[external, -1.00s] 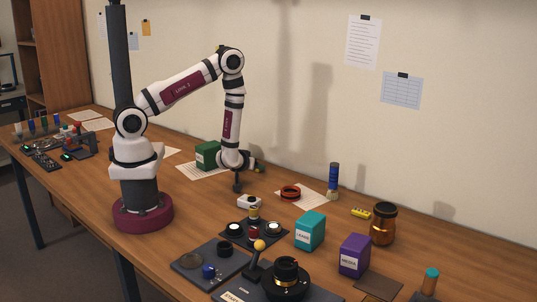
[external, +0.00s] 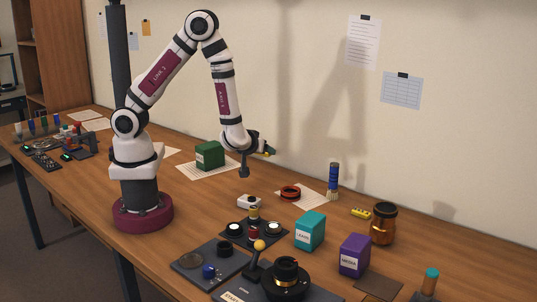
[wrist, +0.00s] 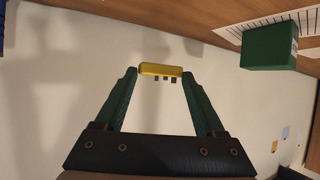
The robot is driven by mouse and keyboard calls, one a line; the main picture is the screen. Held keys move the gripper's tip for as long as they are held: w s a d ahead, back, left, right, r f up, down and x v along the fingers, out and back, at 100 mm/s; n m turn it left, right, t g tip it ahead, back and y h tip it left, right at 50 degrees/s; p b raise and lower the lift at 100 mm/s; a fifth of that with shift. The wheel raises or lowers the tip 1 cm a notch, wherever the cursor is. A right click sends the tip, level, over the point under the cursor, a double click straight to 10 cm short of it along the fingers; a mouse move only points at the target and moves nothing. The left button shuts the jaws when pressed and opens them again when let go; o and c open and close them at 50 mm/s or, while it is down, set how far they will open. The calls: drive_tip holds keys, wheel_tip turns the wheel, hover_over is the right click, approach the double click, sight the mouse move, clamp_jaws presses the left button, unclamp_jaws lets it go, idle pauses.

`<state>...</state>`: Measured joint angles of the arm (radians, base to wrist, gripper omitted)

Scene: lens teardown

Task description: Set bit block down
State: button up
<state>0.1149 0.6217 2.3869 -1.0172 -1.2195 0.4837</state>
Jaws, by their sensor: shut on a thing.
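The bit block is clear of the table and touches nothing else that I can see.
A green box (external: 209,156) on a paper sheet stands left of my gripper.

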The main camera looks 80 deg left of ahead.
drive_tip(key=s+d+m+t, duration=0.1)
drive_tip(key=d, duration=1)
drive_tip(key=shift+h, duration=0.3)
drive_tip(key=a+f, duration=0.2)
drive_tip(key=a, duration=0.1)
drive_tip(key=a+f, duration=0.2)
drive_tip(key=a, duration=0.1)
drive_tip(key=a+f, duration=0.2)
drive_tip(key=a, duration=0.2)
drive_tip(key=shift+w+a+f, duration=0.1)
drive_tip(key=shift+w+f, duration=0.2)
drive_tip(key=shift+w, duration=0.1)
wheel_tip(320, 180, down, 4)
drive_tip(key=shift+a+f, duration=0.1)
drive_tip(key=shift+a, duration=0.05)
drive_tip(key=shift+f, duration=0.1)
drive_tip(key=o, duration=1.3)
drive_tip(key=shift+o, duration=0.2)
